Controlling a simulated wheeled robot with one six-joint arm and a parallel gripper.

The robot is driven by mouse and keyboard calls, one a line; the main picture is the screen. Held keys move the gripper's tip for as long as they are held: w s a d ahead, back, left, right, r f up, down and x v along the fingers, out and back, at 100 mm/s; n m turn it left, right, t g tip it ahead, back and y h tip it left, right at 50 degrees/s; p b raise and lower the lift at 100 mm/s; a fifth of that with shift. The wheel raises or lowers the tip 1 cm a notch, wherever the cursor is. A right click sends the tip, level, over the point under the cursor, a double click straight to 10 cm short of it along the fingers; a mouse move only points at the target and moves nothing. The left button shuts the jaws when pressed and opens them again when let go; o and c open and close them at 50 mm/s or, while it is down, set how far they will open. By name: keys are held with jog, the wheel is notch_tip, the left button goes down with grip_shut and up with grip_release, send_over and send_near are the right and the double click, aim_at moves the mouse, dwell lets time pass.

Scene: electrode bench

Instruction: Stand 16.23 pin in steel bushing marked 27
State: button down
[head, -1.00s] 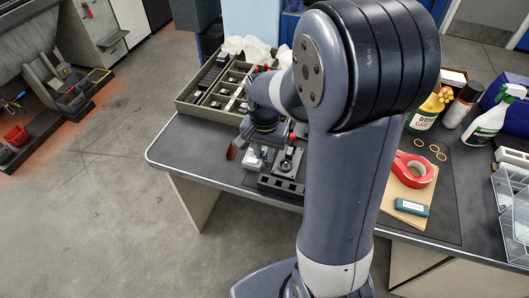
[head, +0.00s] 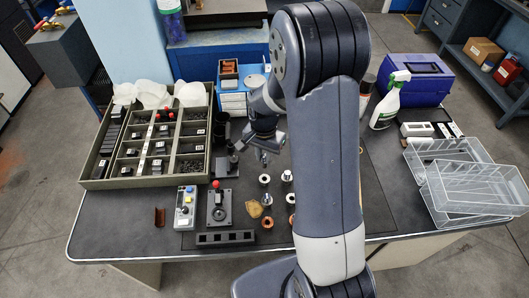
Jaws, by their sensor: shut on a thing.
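My gripper (head: 263,154) is above the dark mat, left of my own upright arm link, pointing down. It is shut on a small thin grey piece, seemingly a pin; its size marking cannot be read. Several small ring-shaped bushings stand on the mat just below it. Steel-coloured ones include a bushing at the upper left (head: 264,179) and a bushing at the upper right (head: 286,176). Copper-coloured ones include a front left bushing (head: 267,222). No number is legible, so I cannot tell which is 27. My arm hides part of the mat.
A compartment tray (head: 88,178) of small parts stands at left. A lever fixture (head: 219,208), a button box (head: 185,208) and a slotted dark block (head: 225,238) stand at the front. Clear bins (head: 470,195), a spray bottle (head: 387,103) and a blue case (head: 415,80) are at right.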

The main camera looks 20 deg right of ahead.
aim_at(264, 167)
jog(key=shift+f+b, duration=2)
jog(key=shift+f, duration=1.1)
jog(key=shift+f+b, duration=1.75)
jog(key=shift+f, duration=0.1)
jog(key=c, duration=1.2)
grip_release()
jog(key=shift+c, duration=0.2)
jog(key=shift+r, duration=0.1)
notch_tip(264, 167, up, 11)
jog(key=shift+f, duration=0.15)
jog(key=shift+f, duration=0.1)
notch_tip(264, 167, down, 11)
jog(key=shift+r, duration=0.45)
